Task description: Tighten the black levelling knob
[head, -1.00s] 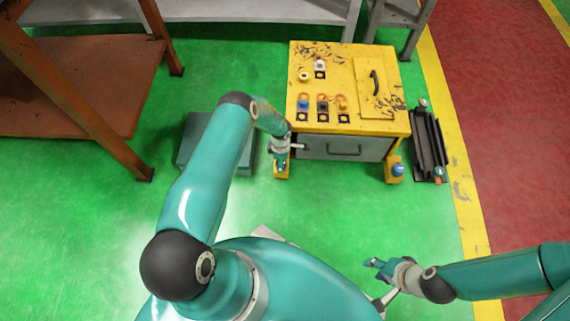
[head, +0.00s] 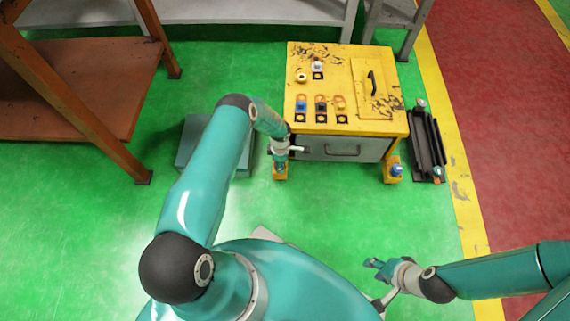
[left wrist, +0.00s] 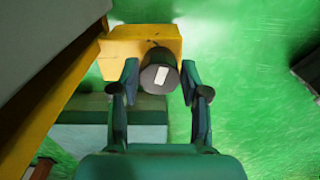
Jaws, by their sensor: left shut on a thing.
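The black levelling knob (left wrist: 158,72), with a white mark on its end, sits on a yellow foot bracket (left wrist: 120,42) in the left wrist view. My left gripper (left wrist: 158,88) has one finger on each side of the knob and is shut on it. In the head view my left gripper (head: 280,162) is at the front left foot of the yellow cabinet (head: 330,125), and the knob is hidden there by the gripper. My right gripper (head: 376,267) is open and empty, low over the floor and away from the cabinet.
A blue knob (head: 397,170) sits on the cabinet's front right foot. A black rack (head: 427,145) stands right of the cabinet. A grey-blue box (head: 195,145) is on the floor behind my left arm. A rusty table (head: 100,90) is at left. Green floor in front is clear.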

